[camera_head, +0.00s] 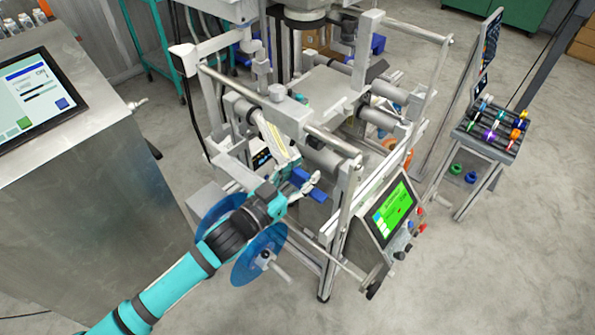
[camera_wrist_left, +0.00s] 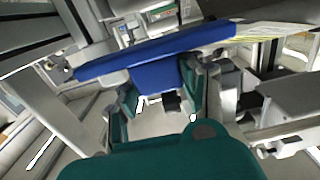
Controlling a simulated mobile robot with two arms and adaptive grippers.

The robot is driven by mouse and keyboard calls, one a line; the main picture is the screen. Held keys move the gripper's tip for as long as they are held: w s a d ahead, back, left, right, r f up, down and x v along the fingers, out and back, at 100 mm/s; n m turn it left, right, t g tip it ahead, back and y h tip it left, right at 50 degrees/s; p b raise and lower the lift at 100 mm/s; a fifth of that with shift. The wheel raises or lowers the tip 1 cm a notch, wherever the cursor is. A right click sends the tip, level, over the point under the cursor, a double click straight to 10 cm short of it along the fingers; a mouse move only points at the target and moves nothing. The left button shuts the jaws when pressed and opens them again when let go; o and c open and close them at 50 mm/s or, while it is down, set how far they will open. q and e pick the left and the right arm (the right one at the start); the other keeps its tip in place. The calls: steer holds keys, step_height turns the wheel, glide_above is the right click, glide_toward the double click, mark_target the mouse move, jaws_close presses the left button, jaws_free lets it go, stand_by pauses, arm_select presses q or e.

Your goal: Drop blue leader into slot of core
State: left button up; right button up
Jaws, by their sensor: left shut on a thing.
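My left gripper (camera_head: 298,186) is shut on the blue leader (camera_head: 316,193), in front of the machine frame. In the left wrist view the leader (camera_wrist_left: 155,52) is a long blue strip with a tab hanging down between the fingers (camera_wrist_left: 160,85); it lies slightly tilted across the view. A reel with two translucent blue discs (camera_head: 260,262) stands below the gripper, partly hidden by my arm. A grey hub and shaft show at the near disc's middle. I cannot make out the slot of the core. My right gripper is not in view.
The machine frame (camera_head: 352,165) with rollers and bars surrounds the gripper's far side. A green-screen control panel (camera_head: 390,215) is at its right. A metal cabinet (camera_head: 80,200) with a screen stands left. A rack of coloured spools (camera_head: 490,130) stands far right. The floor in front is clear.

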arm_select(q)
steer(key=s+a+f, duration=0.3)
steer(key=s+a, duration=0.2)
steer(key=a, duration=0.5)
steer(key=shift+s+a+f+p, duration=0.15)
steer(key=shift+p, duration=0.25)
stand_by(1.5)
stand_by(0.4)
